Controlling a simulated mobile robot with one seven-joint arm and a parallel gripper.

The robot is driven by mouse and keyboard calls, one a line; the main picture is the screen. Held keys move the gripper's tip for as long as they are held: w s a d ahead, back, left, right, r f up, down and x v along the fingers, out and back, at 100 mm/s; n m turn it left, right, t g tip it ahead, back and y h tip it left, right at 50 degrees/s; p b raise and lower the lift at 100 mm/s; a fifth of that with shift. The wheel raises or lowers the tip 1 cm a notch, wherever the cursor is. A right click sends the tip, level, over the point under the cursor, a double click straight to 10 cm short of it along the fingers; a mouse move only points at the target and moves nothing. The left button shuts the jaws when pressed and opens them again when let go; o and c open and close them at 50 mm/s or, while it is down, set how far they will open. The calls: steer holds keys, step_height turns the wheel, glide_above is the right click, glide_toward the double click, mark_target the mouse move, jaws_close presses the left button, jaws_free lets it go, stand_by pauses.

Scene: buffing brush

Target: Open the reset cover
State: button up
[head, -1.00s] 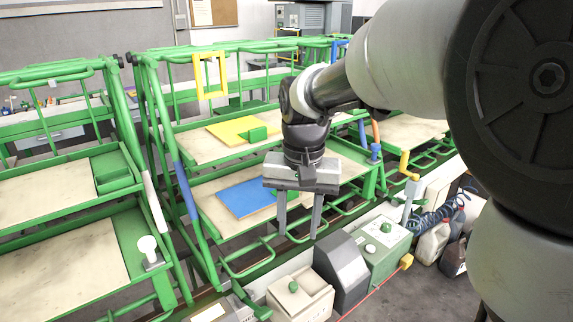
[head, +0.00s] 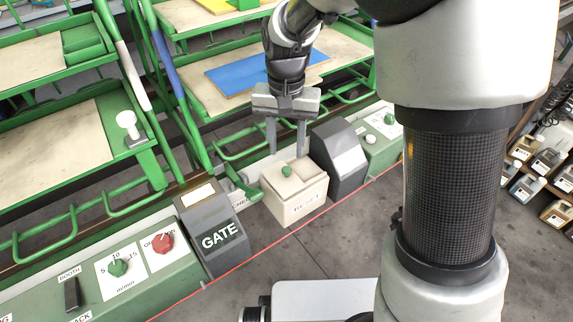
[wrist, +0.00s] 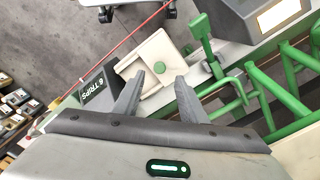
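The reset cover looks to be the cream box (head: 296,203) with a small green knob (head: 287,171) on top, set in the console row at mid-picture in the head view. Lettering on its front is too small to read surely. Its lid looks down. It also shows as a pale box (wrist: 147,58) in the wrist view, with the green knob near the fingertips. My gripper (head: 286,152) points down just above and behind the knob, with its two fingers apart and nothing between them. In the wrist view the fingertips (wrist: 160,76) are at the box's near edge; contact cannot be told.
A dark grey housing (head: 339,157) stands close on the box's right. A green lever (head: 240,187) and the grey GATE housing (head: 212,232) are on its left. Green racks with a blue board (head: 245,78) rise behind. Open floor (head: 340,245) lies in front.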

mark_target(287, 169)
step_height(287, 169, down, 6)
steer(key=shift+f+b, duration=0.2)
steer(key=shift+b, duration=0.4)
steer(key=shift+c, duration=0.2)
steer(key=shift+d, duration=0.1)
jaws_close()
